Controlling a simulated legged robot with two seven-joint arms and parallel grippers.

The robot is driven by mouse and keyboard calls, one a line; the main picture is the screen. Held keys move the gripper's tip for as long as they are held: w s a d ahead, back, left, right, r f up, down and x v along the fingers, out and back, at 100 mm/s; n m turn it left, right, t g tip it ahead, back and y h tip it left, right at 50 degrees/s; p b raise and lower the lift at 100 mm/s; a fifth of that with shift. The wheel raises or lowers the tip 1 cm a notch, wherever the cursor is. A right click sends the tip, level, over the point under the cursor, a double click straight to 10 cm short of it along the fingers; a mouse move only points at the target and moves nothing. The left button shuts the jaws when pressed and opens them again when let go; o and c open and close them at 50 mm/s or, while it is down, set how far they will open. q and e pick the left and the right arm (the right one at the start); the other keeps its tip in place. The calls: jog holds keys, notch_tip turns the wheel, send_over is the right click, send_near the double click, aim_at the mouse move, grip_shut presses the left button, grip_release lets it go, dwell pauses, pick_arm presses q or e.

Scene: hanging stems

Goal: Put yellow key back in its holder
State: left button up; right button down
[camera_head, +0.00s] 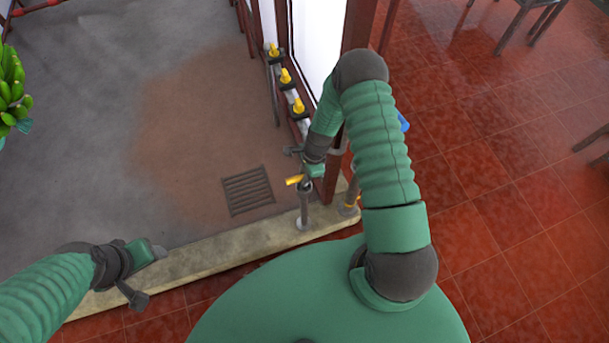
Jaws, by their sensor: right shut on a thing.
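My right gripper (305,172) is beside the dark red post and shut on the yellow key (294,180). The key's yellow end sticks out to the left of the jaws. An upright grey tube with a round foot (304,212) stands on the kerb just below the key. I cannot tell whether the key touches it, or whether this is the holder. A second grey tube (351,192) with a yellow part low on it stands to the right. My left gripper (150,276) is at lower left, its fingers apart and empty, over the kerb.
Several yellow-handled valves (285,76) line a pipe along the wall. The dark red post (332,178) stands close by my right gripper. A floor grate (247,190) lies in the grey floor behind the pale kerb (225,247). Green bananas (12,90) hang at far left.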

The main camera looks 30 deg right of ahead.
jog(key=c, duration=0.8)
grip_release()
jog(key=shift+c, duration=0.2)
notch_tip(320, 180, up, 8)
jog(key=p, duration=0.7)
jog(key=shift+r, duration=0.25)
